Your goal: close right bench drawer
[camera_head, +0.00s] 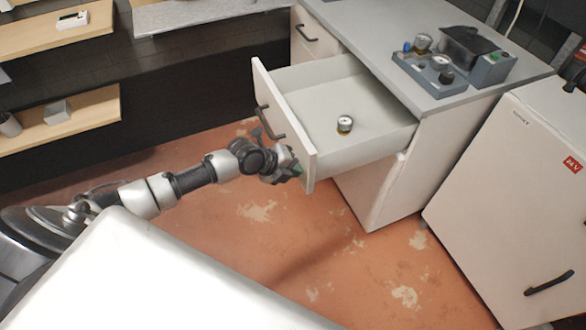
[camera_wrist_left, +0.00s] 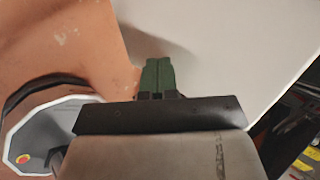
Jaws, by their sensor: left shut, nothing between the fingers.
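The right bench drawer (camera_head: 310,102) is pulled well out of the grey-topped bench in the head view. A small round gauge (camera_head: 345,124) lies inside it. Its white front panel carries a dark handle (camera_head: 268,122). My left gripper (camera_head: 297,171) is beside the lower near end of the drawer front, on its outer side. In the left wrist view the green fingers (camera_wrist_left: 158,76) are together with nothing between them, in front of a pale flat surface (camera_wrist_left: 225,45). I cannot tell whether they touch the panel. My right gripper is not in view.
The bench top (camera_head: 380,35) holds a grey device with gauges (camera_head: 437,66). A second drawer handle (camera_head: 306,33) is at the back left. A white cabinet (camera_head: 515,170) stands at the right. Wooden shelves (camera_head: 60,120) are on the left. Orange floor (camera_head: 300,250) is clear before the bench.

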